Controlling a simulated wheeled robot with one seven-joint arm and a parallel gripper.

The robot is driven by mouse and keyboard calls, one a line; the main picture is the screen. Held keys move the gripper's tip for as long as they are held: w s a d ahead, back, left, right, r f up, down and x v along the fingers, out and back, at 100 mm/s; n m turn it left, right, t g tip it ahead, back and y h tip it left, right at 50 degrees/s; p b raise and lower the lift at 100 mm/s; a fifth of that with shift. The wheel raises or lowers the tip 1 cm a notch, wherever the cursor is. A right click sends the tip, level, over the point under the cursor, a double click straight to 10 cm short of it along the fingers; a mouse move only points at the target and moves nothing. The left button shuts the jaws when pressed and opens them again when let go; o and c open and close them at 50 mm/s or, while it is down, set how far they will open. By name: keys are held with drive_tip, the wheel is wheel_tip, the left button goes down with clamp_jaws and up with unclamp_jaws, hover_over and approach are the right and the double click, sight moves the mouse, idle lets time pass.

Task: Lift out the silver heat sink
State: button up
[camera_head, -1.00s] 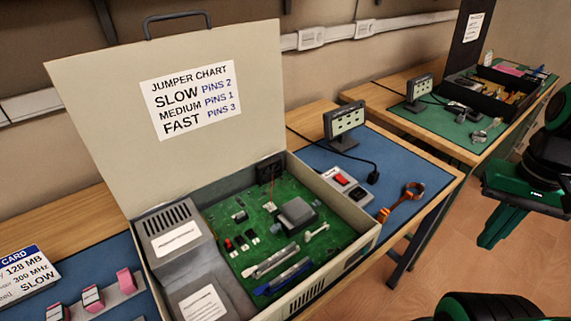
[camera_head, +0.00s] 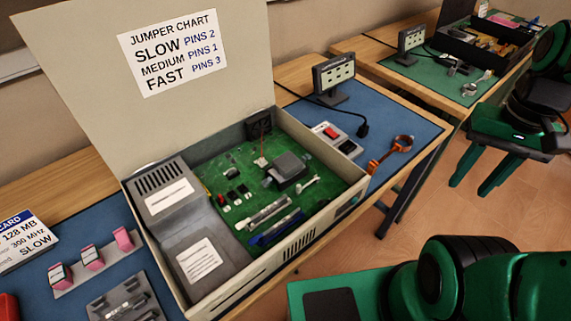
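The silver heat sink (camera_head: 287,167) looks like a grey block on the green circuit board (camera_head: 228,172) inside the open computer case (camera_head: 325,218). A small white lever or clip (camera_head: 308,186) lies just right of it. My gripper (camera_head: 470,188) hangs in the air at the right, over the floor and well apart from the case. Its two green fingers point down and stand apart with nothing between them.
The raised lid (camera_head: 70,110) bears a jumper chart (camera_head: 175,50). A small monitor (camera_head: 334,77), a switch box (camera_head: 338,139) and an orange wrist strap (camera_head: 391,153) lie right of the case. Pink-topped modules (camera_head: 92,256) lie left.

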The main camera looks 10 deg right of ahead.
drive_tip(key=o, duration=0.5)
drive_tip(key=shift+m, duration=0.6)
drive_tip(key=w+a, duration=0.1)
drive_tip(key=w, duration=0.1)
drive_tip(key=w+a+r, duration=0.1)
drive_tip(key=w, duration=0.2)
drive_tip(key=w+a, duration=0.2)
drive_tip(key=w, duration=0.1)
drive_tip(key=shift+a+r, duration=0.1)
drive_tip(key=shift+r, duration=0.3)
drive_tip(key=shift+o, duration=0.2)
drive_tip(key=m, duration=0.4)
hover_over(288, 161)
drive_tip(key=shift+w+f, duration=0.1)
drive_tip(key=shift+f, duration=5.15)
